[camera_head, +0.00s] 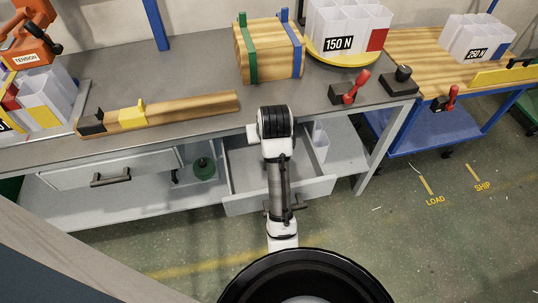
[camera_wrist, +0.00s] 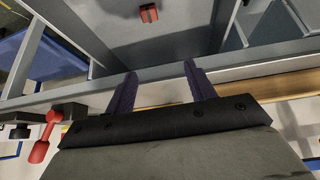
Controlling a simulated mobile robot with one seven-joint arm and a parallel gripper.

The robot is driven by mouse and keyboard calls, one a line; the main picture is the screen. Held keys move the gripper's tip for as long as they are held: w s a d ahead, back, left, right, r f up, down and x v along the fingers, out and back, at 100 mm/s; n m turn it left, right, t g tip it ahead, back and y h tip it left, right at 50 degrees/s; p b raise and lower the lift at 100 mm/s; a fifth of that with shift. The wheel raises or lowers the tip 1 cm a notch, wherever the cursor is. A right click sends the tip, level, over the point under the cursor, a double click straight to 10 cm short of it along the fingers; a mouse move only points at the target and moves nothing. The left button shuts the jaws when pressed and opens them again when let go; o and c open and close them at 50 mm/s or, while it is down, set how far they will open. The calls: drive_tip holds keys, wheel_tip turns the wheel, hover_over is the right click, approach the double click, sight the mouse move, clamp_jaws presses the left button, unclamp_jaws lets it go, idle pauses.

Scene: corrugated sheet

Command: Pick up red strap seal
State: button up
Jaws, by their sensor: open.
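A small red block with dark marks, likely the red strap seal (camera_wrist: 149,13), lies on a grey surface at the top of the wrist view. That surface looks like the floor of the open drawer (camera_head: 318,188) under the bench. In the head view my arm covers part of the drawer, and I cannot see the seal there. My gripper (camera_wrist: 159,68) is open, with two dark fingers apart and nothing between them. The seal is beyond the fingertips, apart from them. The fingers are not clear in the head view.
The grey bench top (camera_head: 190,70) bears a strapped wooden block (camera_head: 270,52), a wooden bar (camera_head: 190,106), a red-handled tool (camera_head: 350,88) and a white bin marked 150 N (camera_head: 345,22). A closed drawer (camera_head: 125,168) is at left. A blue cart (camera_head: 440,130) stands right.

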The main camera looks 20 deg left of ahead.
drive_tip(key=shift+g+h, duration=0.5)
drive_tip(key=shift+g, duration=0.4)
drive_tip(key=f, duration=0.3)
drive_tip(key=f+b, duration=0.1)
drive_tip(key=f, duration=0.2)
drive_tip(key=d+f, duration=0.1)
drive_tip(key=f, duration=0.2)
drive_tip(key=shift+w+f+b, duration=0.3)
drive_tip(key=shift+w+b, duration=0.1)
drive_tip(key=shift+p+x, duration=0.6)
drive_tip(key=shift+x, duration=2.45)
drive_tip(key=shift+w+a+r, duration=0.1)
drive_tip(key=shift+r, duration=0.05)
drive_tip(key=c, duration=1)
